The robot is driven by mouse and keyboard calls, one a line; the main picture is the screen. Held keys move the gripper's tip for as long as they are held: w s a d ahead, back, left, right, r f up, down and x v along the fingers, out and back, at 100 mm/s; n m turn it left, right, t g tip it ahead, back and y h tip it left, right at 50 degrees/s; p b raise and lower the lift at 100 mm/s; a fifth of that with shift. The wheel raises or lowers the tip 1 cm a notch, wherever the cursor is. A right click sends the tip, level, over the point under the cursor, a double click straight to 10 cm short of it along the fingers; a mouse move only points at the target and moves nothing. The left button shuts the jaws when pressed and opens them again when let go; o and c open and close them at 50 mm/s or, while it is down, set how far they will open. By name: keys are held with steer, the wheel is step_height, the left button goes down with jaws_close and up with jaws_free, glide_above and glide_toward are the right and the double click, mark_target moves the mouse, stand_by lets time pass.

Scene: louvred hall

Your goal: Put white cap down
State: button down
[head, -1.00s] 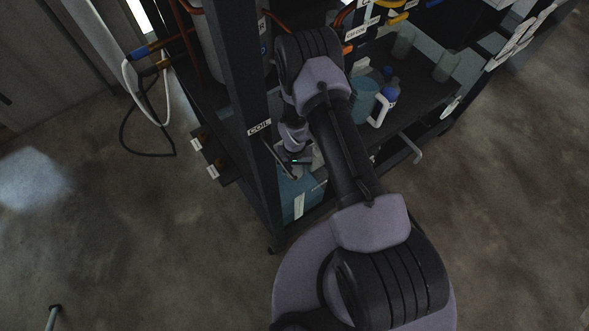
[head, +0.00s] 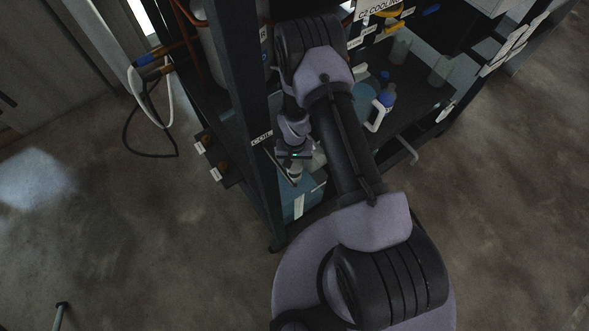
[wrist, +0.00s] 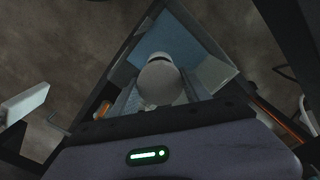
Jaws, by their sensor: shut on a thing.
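The white cap (wrist: 160,82) shows in the wrist view as a pale rounded shape, held between the fingers of my gripper (wrist: 158,100). My gripper is shut on it. In the head view my gripper (head: 295,170) points down beside the dark upright post of the rack, above the blue container (head: 304,200). In the wrist view the blue container (wrist: 178,42) lies beyond the cap. I cannot tell whether the cap touches anything below it.
A dark rack post (head: 250,110) stands close to the left of my gripper. A blue-capped bottle (head: 385,98) and a white-handled jug (head: 379,115) stand on the shelf (head: 412,118) to the right. Open concrete floor (head: 110,230) lies to the left.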

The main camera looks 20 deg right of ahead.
stand_by(0.3)
steer(key=w+r, duration=0.1)
steer(key=r, duration=0.1)
steer(key=w+r+n, duration=0.1)
steer(key=r, duration=0.1)
steer(key=r+n, duration=0.1)
steer(key=r, duration=0.2)
steer(key=shift+w, duration=0.4)
step_height(320, 180, up, 26)
steer(key=s+n, duration=0.1)
steer(key=n, duration=0.6)
steer(key=shift+s, duration=0.15)
steer(key=shift+r, duration=0.15)
